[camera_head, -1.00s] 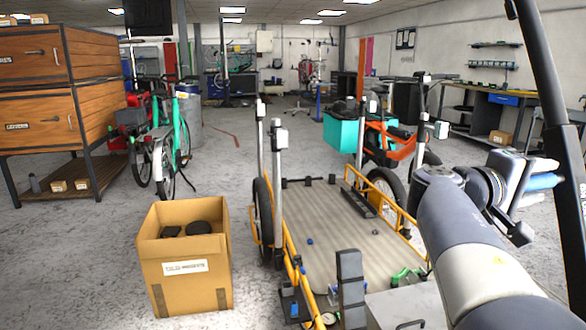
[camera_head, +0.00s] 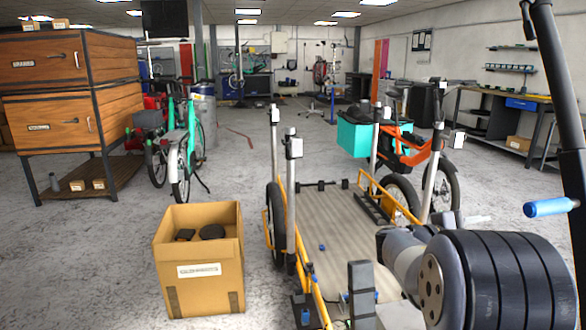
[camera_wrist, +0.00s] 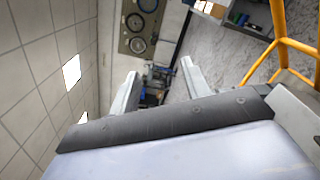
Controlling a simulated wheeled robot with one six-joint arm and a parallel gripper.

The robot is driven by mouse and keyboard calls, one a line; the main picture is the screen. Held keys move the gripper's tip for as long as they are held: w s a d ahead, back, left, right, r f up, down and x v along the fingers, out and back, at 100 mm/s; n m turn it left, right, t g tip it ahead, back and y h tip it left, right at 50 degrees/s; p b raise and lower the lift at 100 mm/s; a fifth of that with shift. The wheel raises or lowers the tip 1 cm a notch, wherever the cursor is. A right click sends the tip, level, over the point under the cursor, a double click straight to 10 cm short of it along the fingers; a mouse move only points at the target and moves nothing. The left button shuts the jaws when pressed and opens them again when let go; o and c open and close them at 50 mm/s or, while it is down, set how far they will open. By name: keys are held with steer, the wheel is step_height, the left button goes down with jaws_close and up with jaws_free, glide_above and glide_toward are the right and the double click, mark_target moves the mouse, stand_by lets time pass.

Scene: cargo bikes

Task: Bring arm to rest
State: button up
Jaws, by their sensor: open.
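My gripper (camera_wrist: 160,88) shows in the wrist view with its two pale fingers spread apart and nothing between them. The wrist view is tilted on its side, with ceiling panels at the left and the floor at the right. In the head view, my arm fills the lower right, a grey joint beside a large dark ribbed part. The gripper's fingers cannot be made out there.
A flat cargo bed (camera_head: 335,230) with yellow rails lies in front, partly hidden by my arm. An open cardboard box (camera_head: 200,285) with dark items stands left of it. An orange bike (camera_head: 408,153) with a teal box (camera_head: 357,137) stands behind.

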step_height(320, 180, down, 24)
steer(key=n+b, duration=0.2)
steer(key=n, duration=0.8)
steer(key=shift+s+r, duration=0.25)
steer(key=shift+r, duration=0.1)
